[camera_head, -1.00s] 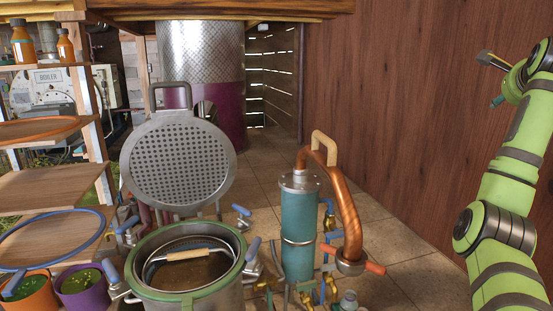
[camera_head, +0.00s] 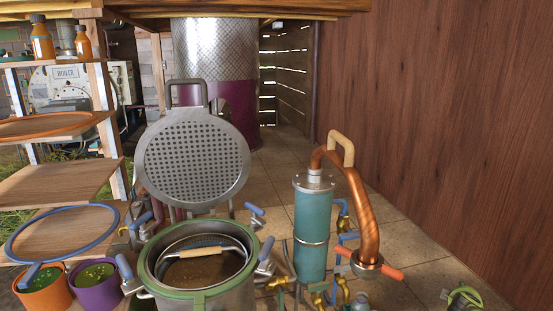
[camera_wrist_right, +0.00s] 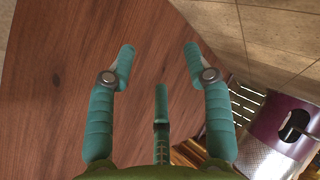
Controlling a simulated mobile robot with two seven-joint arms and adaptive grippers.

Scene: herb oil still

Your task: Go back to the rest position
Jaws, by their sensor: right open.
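My right gripper (camera_wrist_right: 158,62) is open in the right wrist view, with nothing between its green fingers. The brown wood wall (camera_wrist_right: 60,60) fills the left and middle of that view behind the fingers. In the head view only a small green piece of my right arm (camera_head: 465,298) shows at the bottom right corner. My left gripper is not in view.
A still pot (camera_head: 200,290) with a green rim stands open, its perforated lid (camera_head: 193,158) tilted up. A teal condenser (camera_head: 312,232) with a copper pipe (camera_head: 365,215) stands to its right. Shelves (camera_head: 65,185) with bottles are at left. Tiled floor (camera_head: 420,260) is clear near the wall.

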